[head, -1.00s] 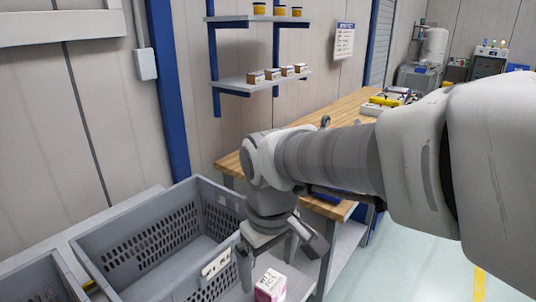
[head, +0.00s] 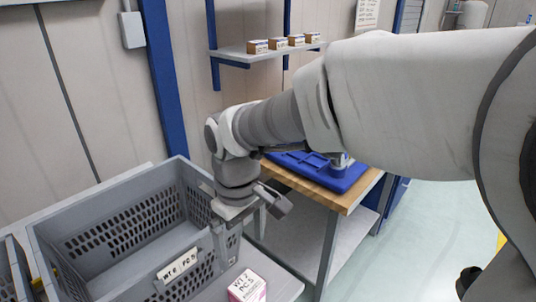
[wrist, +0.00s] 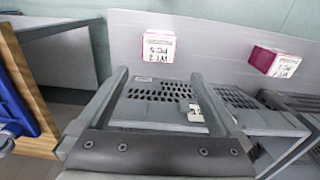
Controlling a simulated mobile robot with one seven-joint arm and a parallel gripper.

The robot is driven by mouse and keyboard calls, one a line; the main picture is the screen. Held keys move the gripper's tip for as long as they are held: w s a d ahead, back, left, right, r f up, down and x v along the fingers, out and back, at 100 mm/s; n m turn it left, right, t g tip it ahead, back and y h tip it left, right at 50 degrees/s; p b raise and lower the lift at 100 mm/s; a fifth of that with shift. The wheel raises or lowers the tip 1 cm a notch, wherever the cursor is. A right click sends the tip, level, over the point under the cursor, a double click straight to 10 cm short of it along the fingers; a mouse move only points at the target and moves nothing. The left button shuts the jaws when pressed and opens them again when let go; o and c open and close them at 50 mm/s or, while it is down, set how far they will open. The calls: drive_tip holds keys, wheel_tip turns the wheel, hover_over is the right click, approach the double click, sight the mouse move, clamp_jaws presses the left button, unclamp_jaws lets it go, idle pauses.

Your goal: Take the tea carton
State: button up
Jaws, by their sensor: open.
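A small white carton with a pink side and a printed label (head: 247,287) sits on the grey ledge in front of the grey tote, at the lower edge of the head view. In the wrist view, a labelled white carton with a pink edge (wrist: 157,47) lies just beyond my fingertips, roughly midway between them. A second white carton with a magenta side (wrist: 274,62) stands farther right. I cannot tell for sure which is the tea carton. My gripper (wrist: 160,73) is open and empty; it also shows in the head view (head: 229,256), by the tote's near corner.
A wooden workbench (head: 345,198) with a blue tray (head: 318,172) is behind. A wall shelf (head: 265,56) holds several small boxes. Floor at right is clear.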

sight(247, 292)
wheel_tip(247, 292, down, 18)
drive_tip(key=b, duration=0.3)
drive_tip(key=shift+w+r, duration=0.1)
idle(0.3)
drive_tip(key=shift+r, duration=0.1)
drive_tip(key=c, duration=1.3)
